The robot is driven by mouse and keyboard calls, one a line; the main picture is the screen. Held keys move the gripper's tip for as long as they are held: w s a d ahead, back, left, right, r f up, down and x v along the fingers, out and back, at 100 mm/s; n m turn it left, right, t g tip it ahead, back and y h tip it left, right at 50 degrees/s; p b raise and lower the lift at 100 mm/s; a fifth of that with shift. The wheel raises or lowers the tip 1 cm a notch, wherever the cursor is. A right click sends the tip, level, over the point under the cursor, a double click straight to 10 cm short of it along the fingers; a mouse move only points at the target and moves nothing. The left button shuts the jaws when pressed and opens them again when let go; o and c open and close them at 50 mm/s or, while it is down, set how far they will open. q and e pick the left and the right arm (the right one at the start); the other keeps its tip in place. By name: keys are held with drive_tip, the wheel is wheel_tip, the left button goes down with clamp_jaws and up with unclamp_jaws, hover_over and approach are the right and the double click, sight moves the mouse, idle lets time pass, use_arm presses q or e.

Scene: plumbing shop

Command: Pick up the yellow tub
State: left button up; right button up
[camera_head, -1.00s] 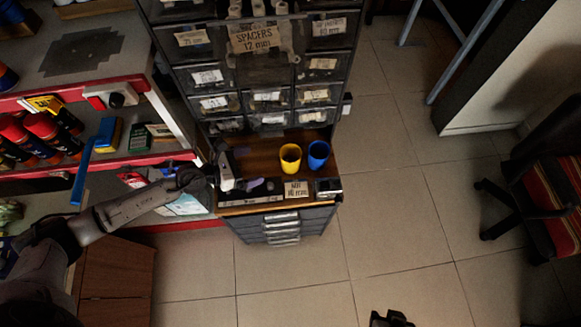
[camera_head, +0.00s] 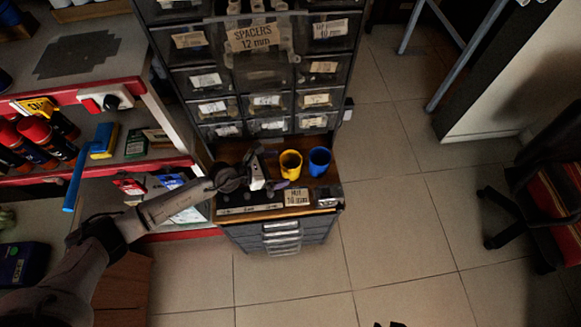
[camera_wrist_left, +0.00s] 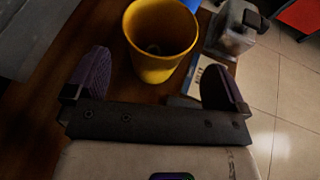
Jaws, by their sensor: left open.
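The yellow tub (camera_head: 291,163) stands upright on the wooden top of a small drawer cabinet, left of a blue tub (camera_head: 319,161). My left gripper (camera_head: 273,170) is just left of the yellow tub, open and empty. In the left wrist view the yellow tub (camera_wrist_left: 160,45) is ahead of the spread purple fingers (camera_wrist_left: 157,82), apart from them and roughly between their lines. Its open mouth shows. A small dark part at the bottom edge of the head view (camera_head: 390,324) seems to be my right gripper; its jaws cannot be made out.
A labelled drawer rack (camera_head: 265,70) rises behind the wooden top (camera_head: 232,152). A paper label card (camera_head: 297,197) and a small grey-and-black item (camera_wrist_left: 235,30) are near the tubs. Red-edged shelves (camera_head: 150,163) with cans stand left.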

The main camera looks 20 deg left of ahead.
sight(287, 165)
use_arm(q)
drive_tip(key=b+x, duration=0.1)
drive_tip(key=x, duration=0.3)
drive_tip(key=shift+w, duration=0.15)
drive_tip(key=shift+a, duration=0.1)
drive_tip(key=shift+c, duration=0.4)
drive_tip(key=c, duration=0.9)
